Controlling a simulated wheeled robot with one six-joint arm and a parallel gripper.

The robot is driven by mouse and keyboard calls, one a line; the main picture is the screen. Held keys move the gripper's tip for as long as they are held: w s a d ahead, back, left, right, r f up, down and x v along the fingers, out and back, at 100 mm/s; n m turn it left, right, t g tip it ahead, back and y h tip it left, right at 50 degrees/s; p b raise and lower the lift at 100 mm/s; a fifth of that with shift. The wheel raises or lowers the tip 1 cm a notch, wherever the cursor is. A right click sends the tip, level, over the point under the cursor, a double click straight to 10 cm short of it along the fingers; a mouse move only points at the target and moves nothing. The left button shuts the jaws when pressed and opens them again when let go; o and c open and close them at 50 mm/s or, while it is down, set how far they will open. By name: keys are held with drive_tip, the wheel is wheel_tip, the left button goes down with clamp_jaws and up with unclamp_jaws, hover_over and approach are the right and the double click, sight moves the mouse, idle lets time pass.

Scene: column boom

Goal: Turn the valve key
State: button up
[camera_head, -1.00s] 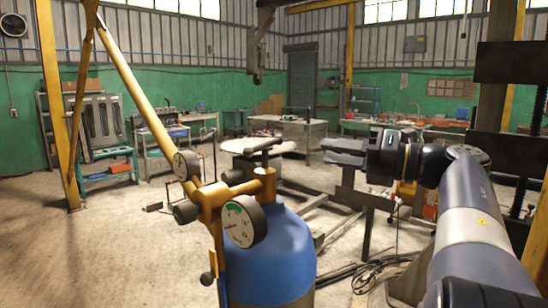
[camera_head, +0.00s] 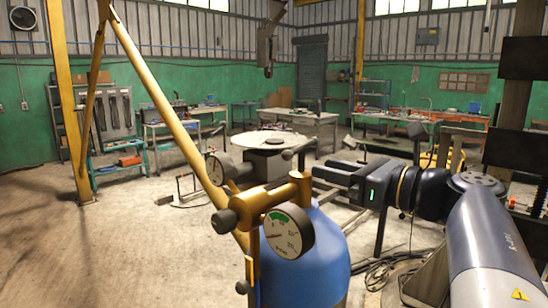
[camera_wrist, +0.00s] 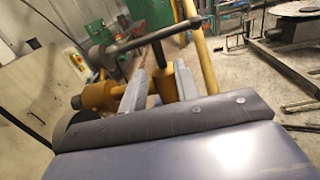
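The valve key is a dark T-handle (camera_head: 294,151) on top of a brass valve (camera_head: 292,188), above a blue gas cylinder (camera_head: 325,255). In the wrist view the T-handle's bar (camera_wrist: 125,47) crosses beyond the fingertips, and its dark stem (camera_wrist: 158,52) goes down to a brass collar (camera_wrist: 185,78). My gripper (camera_head: 316,174) points left, just right of the valve in the head view. In the wrist view its two grey fingers (camera_wrist: 158,84) stand apart with nothing held. I cannot tell whether they touch the key.
A yellow slanted pole (camera_head: 160,100) rises behind the cylinder. A round-topped stand (camera_head: 270,140) is farther back. Cables (camera_head: 385,268) lie on the floor at right; open floor is at left.

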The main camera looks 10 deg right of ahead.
sight(301, 171)
drive_tip(key=shift+p+x, duration=1)
drive_tip(key=shift+x, duration=2.45)
drive_tip(key=shift+c, duration=0.2)
clamp_jaws()
